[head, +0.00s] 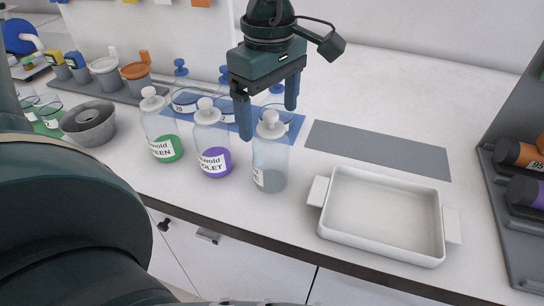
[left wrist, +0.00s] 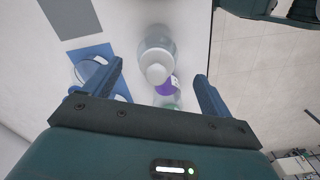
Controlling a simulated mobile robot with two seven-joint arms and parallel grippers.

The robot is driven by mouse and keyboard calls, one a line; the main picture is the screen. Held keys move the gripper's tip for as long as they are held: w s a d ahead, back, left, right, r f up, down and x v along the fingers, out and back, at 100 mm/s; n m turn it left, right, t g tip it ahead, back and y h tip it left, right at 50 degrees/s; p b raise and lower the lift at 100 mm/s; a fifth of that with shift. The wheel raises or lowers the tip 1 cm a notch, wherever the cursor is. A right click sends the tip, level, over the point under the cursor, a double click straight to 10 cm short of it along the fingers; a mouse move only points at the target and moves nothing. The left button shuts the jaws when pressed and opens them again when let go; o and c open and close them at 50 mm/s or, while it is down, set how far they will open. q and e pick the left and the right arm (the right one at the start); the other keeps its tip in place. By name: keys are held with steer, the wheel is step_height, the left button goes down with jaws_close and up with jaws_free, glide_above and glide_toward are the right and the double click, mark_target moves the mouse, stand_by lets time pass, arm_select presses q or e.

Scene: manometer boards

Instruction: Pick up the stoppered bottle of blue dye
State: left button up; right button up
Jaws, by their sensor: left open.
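Three stoppered bottles stand in a row on the white bench. One holds green liquid (head: 163,135), and its label ends in "EEN". The middle bottle holds violet liquid (head: 212,150). The right-hand bottle (head: 270,165) looks grey inside and its label is mostly turned away; I see no clearly blue dye in these bottles. My left gripper (head: 267,120) is open and points down at the right-hand bottle's pale stopper, its fingers to either side of it in the picture. In the left wrist view this bottle (left wrist: 155,42) shows between the open fingers (left wrist: 158,72), with nothing gripped.
A white tray (head: 332,240) stands right of the bottles, near the front edge. A grey mat (head: 380,150) lies behind it. Blue-stoppered flasks (head: 184,100) stand on a blue mat behind the bottles. A grey ring-shaped dish (head: 90,125) is at left, a dark rack (head: 505,210) at right.

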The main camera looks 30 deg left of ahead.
mark_target(273, 128)
arm_select(q)
steer(key=f, duration=0.6)
steer(key=shift+w+d+f, duration=0.2)
steer(key=shift+f, duration=0.05)
steer(key=c, duration=1.3)
